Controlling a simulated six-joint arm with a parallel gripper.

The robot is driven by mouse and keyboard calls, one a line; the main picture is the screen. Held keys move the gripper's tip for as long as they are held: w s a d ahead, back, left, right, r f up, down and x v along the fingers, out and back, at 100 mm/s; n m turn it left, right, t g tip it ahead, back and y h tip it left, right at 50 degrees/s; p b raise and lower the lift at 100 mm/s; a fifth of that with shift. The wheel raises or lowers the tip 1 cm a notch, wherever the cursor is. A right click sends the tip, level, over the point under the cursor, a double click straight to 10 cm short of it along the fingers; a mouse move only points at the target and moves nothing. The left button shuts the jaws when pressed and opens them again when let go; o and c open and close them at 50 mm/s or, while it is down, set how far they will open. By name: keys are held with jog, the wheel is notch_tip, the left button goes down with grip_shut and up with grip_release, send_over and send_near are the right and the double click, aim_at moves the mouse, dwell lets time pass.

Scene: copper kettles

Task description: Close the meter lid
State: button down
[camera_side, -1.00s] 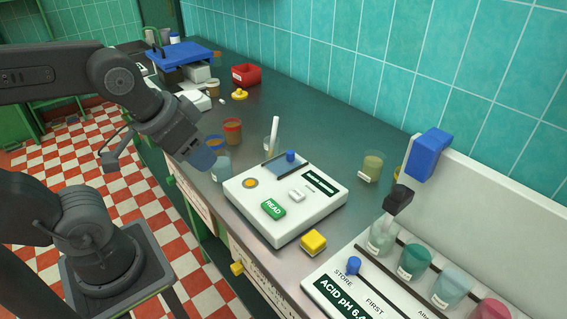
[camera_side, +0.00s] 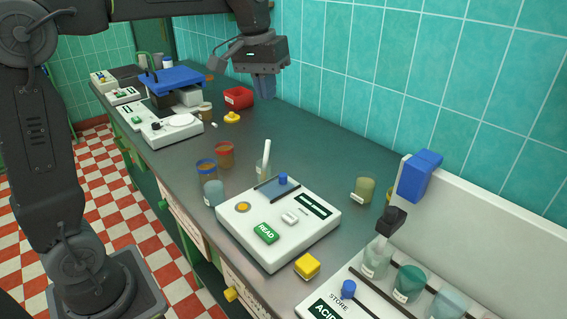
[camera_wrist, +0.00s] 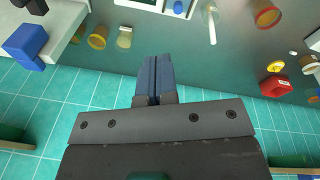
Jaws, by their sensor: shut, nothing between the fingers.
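The meter (camera_side: 262,252) is a white box with a green READ button (camera_side: 266,233) on the counter. Its lid (camera_side: 272,189) looks like a bluish panel with a blue knob (camera_side: 283,179) at the back of the top; I cannot tell how far open it is. A round orange-yellow spot (camera_side: 242,207) shows uncovered on the meter's top left. My gripper (camera_side: 265,92) is shut and empty, high above the counter behind the meter, fingers pointing down. In the wrist view the blue fingers (camera_wrist: 155,62) are together, and only an edge of the meter (camera_wrist: 142,4) shows at the top.
A glass with a white stick (camera_side: 264,164) stands right behind the meter. Cups (camera_side: 206,168) stand to its left, an amber jar (camera_side: 364,189) to its right. A yellow block (camera_side: 307,265) is in front. A red bin (camera_side: 238,98) is near my gripper. The tiled wall (camera_side: 400,80) bounds the right.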

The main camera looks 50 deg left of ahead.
jog(key=w+a+f+n+g+h, duration=0.1)
jog(key=w+a+f, duration=0.15)
jog(key=w, duration=0.35)
jog(key=w+a+f+n+g, duration=0.1)
jog(key=w+a+f, duration=0.15)
jog(key=w, duration=0.25)
jog(key=w+a+f+n+g+h, duration=0.1)
jog(key=w+a+f+n+g, duration=0.25)
jog(key=a+f, duration=0.5)
send_near(276, 183)
jog(key=shift+w+a+f, duration=1.05)
jog(key=shift+w+f, duration=0.75)
jog(key=shift+f, duration=0.45)
jog(key=shift+s+d+f+m+t+h, duration=0.2)
jog(key=shift+s+d+m+t+h, duration=0.15)
jog(key=shift+s+d, duration=1.1)
